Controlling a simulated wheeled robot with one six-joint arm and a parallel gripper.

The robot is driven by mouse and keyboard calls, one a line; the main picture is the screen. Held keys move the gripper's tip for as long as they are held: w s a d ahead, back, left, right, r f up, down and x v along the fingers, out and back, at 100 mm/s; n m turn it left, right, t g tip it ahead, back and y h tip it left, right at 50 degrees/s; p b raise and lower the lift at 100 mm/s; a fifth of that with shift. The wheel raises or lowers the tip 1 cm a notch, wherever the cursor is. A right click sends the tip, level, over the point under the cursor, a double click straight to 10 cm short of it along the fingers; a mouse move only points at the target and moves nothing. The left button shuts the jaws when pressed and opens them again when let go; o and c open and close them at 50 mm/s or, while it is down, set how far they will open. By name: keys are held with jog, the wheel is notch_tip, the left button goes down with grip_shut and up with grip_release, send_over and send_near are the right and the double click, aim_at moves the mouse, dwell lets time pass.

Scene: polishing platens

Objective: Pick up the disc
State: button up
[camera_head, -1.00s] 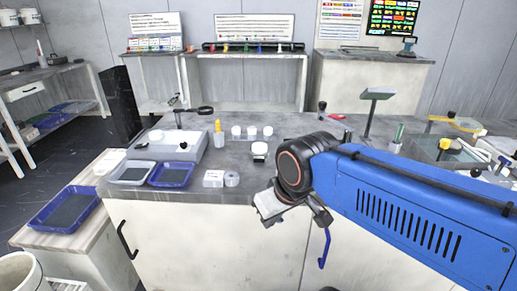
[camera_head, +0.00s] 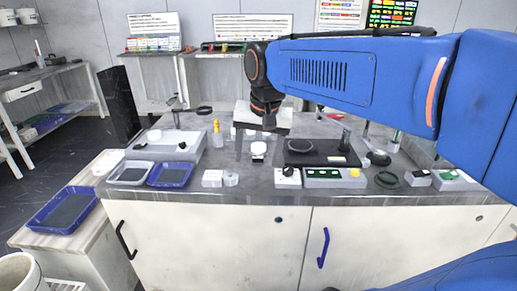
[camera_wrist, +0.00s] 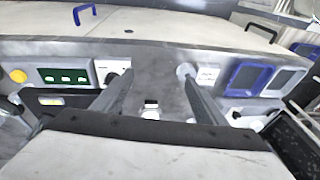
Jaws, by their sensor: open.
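Several round pieces are in view, and I cannot tell which one is the disc. A small white round-topped piece (camera_head: 258,149) stands on the worktop in the head view. It also shows between my fingers in the wrist view (camera_wrist: 151,108). A dark round plate (camera_head: 300,146) lies on a black base to its right. A white round piece (camera_head: 154,135) sits on the grey machine at left. My gripper (camera_head: 260,150) is open and points down over the worktop; it also shows in the wrist view (camera_wrist: 156,76). Its body and fingers partly hide the pieces behind.
The grey worktop (camera_head: 208,180) carries two trays, the blue one (camera_head: 171,175) at left. A yellow-topped bottle (camera_head: 218,134) stands behind. Bare worktop lies near the front edge.

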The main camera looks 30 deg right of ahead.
jog(key=w+d+r+m+g, duration=0.2)
jog(key=w+d+r+m, duration=0.35)
jog(key=w, duration=0.55)
jog(key=m+g, duration=0.1)
jog(key=m, duration=0.6)
send_over(258, 145)
jog(key=shift+n, duration=0.25)
jog(key=f, duration=0.8)
jog(key=shift+w+a+f, duration=0.1)
jog(key=shift+w+f, duration=0.1)
jog(key=shift+w, duration=0.1)
jog(key=f, duration=0.4)
jog(key=shift+s+f, duration=0.15)
jog(key=shift+s, duration=0.25)
jog(key=shift+f, duration=0.6)
jog(key=shift+c, duration=0.2)
jog(key=c, duration=1.3)
jog(key=shift+o, duration=0.2)
